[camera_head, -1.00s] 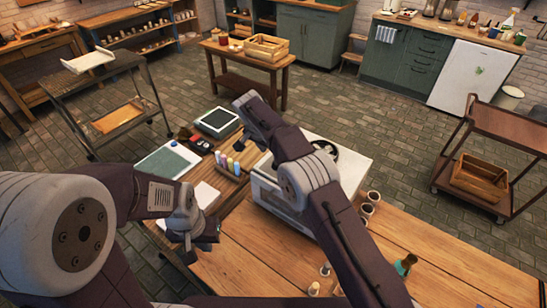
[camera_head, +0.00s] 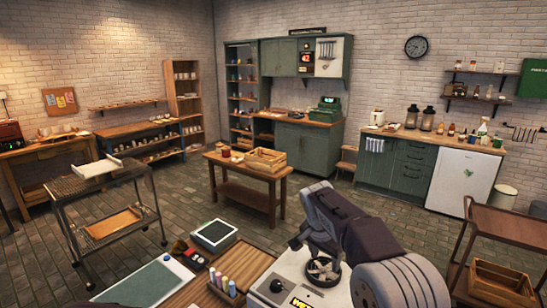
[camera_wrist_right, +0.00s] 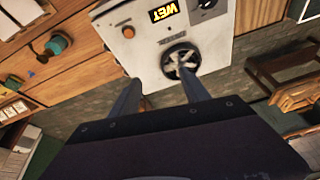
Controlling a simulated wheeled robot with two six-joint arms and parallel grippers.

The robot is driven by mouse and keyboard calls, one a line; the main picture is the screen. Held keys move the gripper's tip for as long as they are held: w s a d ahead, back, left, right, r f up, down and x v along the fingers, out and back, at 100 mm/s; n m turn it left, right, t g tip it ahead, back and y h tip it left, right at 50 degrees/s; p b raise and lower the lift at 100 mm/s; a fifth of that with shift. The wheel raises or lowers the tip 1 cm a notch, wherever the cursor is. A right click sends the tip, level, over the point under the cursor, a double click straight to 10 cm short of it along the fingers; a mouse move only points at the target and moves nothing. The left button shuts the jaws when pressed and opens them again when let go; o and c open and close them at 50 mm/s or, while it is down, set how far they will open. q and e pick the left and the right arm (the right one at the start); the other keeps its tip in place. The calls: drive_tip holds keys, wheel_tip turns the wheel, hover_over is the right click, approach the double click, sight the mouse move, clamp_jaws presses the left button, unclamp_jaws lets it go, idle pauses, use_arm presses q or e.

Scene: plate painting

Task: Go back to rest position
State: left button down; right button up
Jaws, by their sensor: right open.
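My right gripper (camera_head: 300,238) is at the end of the arm that comes in from the lower right in the head view. It is above and in front of a white machine (camera_head: 270,280) marked "WET". In the right wrist view my right gripper (camera_wrist_right: 160,92) has its two dark fingers apart, with nothing seen held between them. Past the fingers are the white machine (camera_wrist_right: 145,45) and its dark round wheel (camera_wrist_right: 181,60). My left gripper is outside both current views.
Coloured bottles (camera_head: 224,282) and a tablet-like device (camera_head: 214,234) are on the wooden table beside the machine. A grey cart (camera_head: 105,215) is at the left. A brown cart (camera_head: 505,225) is at the right. Open brick floor (camera_head: 180,200) lies beyond the table.

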drive_tip(key=s+d+f+n+g+y, duration=0.1)
drive_tip(key=s+f+n, duration=0.3)
drive_tip(key=s, duration=0.9)
drive_tip(key=s+d+f+n+g+y, duration=0.1)
drive_tip(key=s+f+n, duration=0.3)
drive_tip(key=s+f, duration=0.6)
drive_tip(key=s+d, duration=0.1)
drive_tip(key=s, duration=0.2)
drive_tip(key=shift+d+n, duration=0.2)
drive_tip(key=shift+n, duration=0.1)
drive_tip(key=shift+s, duration=0.15)
